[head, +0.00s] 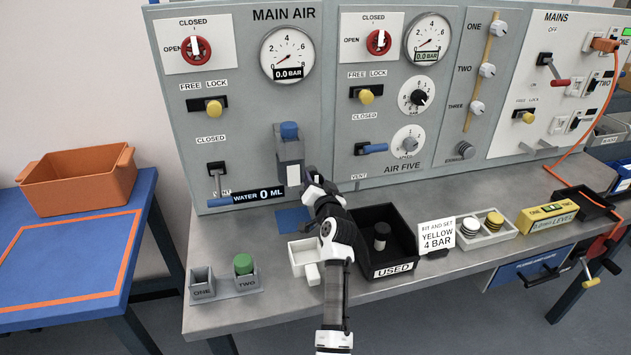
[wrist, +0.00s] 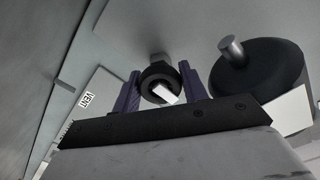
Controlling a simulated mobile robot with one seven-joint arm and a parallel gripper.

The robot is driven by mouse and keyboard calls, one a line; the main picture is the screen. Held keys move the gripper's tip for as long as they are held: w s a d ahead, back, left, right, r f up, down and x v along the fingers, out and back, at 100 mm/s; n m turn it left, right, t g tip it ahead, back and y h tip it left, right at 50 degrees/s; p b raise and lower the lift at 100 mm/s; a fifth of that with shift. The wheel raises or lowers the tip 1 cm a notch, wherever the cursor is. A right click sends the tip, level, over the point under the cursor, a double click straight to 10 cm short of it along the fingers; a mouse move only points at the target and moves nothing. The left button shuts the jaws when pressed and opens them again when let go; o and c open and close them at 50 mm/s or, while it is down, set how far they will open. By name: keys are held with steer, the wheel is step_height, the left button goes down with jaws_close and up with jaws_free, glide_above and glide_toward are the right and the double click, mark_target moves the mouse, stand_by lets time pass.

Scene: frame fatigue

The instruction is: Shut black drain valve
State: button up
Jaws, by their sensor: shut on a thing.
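My gripper (head: 312,180) is at the front of the panel, just right of the blue-topped filter unit (head: 290,150). In the wrist view, the two purple fingers of my gripper (wrist: 160,70) stand on either side of a black round knob (wrist: 152,74) with a white mark, and are shut on it. The knob looks like the black drain valve. A larger black round part (wrist: 268,78) with a grey stub is to its right, apart from the fingers. In the head view the knob is hidden at the gripper. A display (head: 255,195) reads WATER 0 ML.
A white tray (head: 298,262) and a black USED tray (head: 408,262) stand on the grey bench below my arm. A holder marked ONE and TWO (head: 225,287) is at the front left. A blue-handled lever (head: 372,149) juts from the panel to the right.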

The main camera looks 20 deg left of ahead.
stand_by(0.4)
steer(key=o, duration=1)
steer(key=shift+a+r, duration=0.1)
steer(key=shift+s, duration=0.15)
